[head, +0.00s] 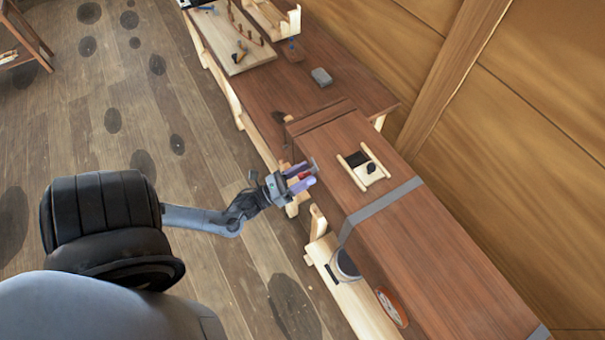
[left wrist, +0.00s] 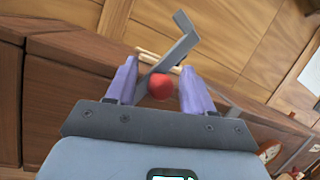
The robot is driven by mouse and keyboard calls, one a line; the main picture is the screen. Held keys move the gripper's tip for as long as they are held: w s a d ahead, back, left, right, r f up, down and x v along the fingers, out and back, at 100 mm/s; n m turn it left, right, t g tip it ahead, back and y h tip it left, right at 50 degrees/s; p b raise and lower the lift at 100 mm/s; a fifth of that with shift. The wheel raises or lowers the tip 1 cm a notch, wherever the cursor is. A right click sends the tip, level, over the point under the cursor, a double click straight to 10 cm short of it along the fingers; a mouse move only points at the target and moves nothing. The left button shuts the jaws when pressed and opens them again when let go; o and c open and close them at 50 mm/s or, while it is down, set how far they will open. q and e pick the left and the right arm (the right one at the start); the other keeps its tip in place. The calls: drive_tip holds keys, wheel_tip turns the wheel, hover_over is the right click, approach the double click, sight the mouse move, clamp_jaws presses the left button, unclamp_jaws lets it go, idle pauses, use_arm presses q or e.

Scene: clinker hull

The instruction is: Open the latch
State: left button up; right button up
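The latch is a flat grey metal lever (left wrist: 178,45) with a round red knob (left wrist: 160,86), on the near side of a long brown wooden chest (head: 430,255). In the head view the lever (head: 314,165) shows small at the chest's upper left edge. My left gripper (head: 308,177) reaches it from the left. Its two purple fingers (left wrist: 160,68) are apart on either side of the red knob, with a small gap on each side in the left wrist view. The lever is bent and slants up and right past the fingertips. My right gripper is not in view.
A pale wooden frame with a dark knob (head: 371,168) sits on the chest lid, near a grey strap (head: 385,205). A workbench (head: 250,85) with a board of pegs (head: 232,40) and a grey block (head: 321,77) lies behind. Open floor (head: 90,120) is at left.

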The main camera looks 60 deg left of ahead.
use_arm(q)
drive_tip(key=shift+s+a, duration=0.1)
drive_tip(key=shift+s+f, duration=0.15)
drive_tip(key=shift+s, duration=0.05)
drive_tip(key=b+v, duration=0.3)
drive_tip(key=v, duration=0.7)
drive_tip(key=shift+s, duration=0.1)
